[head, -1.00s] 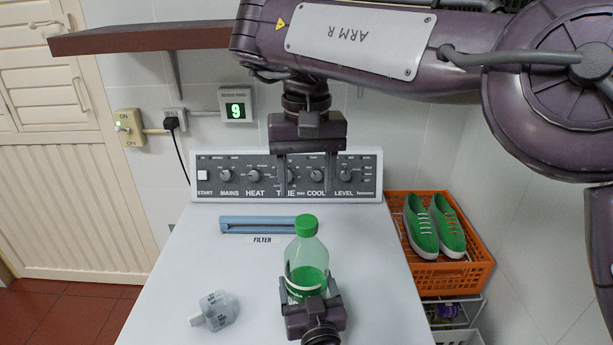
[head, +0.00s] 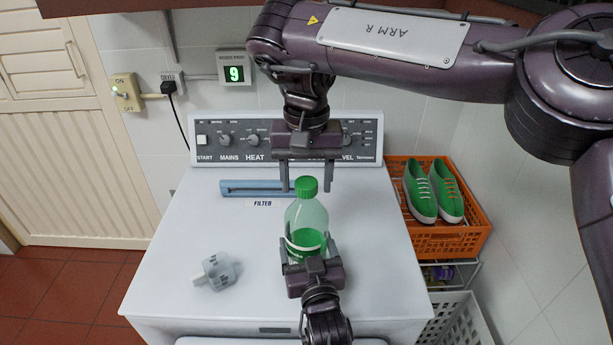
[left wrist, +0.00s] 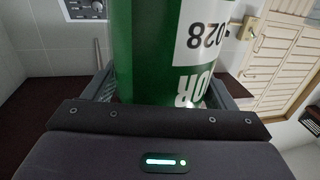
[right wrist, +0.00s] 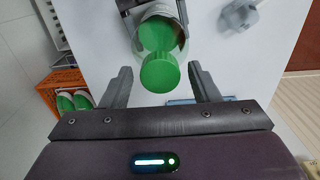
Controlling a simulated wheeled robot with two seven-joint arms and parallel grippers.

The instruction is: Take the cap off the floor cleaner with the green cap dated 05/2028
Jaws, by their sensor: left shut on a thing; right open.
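The floor cleaner bottle (head: 307,218) stands upright on the white machine top, clear with green liquid inside. Its green cap (head: 307,186) is on. In the left wrist view its green label (left wrist: 150,50) shows part of a date ending in 028, upside down. My left gripper (head: 310,262) is shut on the lower part of the bottle from the front. My right gripper (head: 307,185) is open, pointing down above and around the cap's level. In the right wrist view the cap (right wrist: 160,73) lies between and slightly beyond the open fingertips (right wrist: 160,80), not gripped.
A blue filter strip (head: 250,187) lies behind the cleaner. A control panel (head: 225,142) stands at the back. An orange crate (head: 455,240) with green shoes (head: 447,192) is at right.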

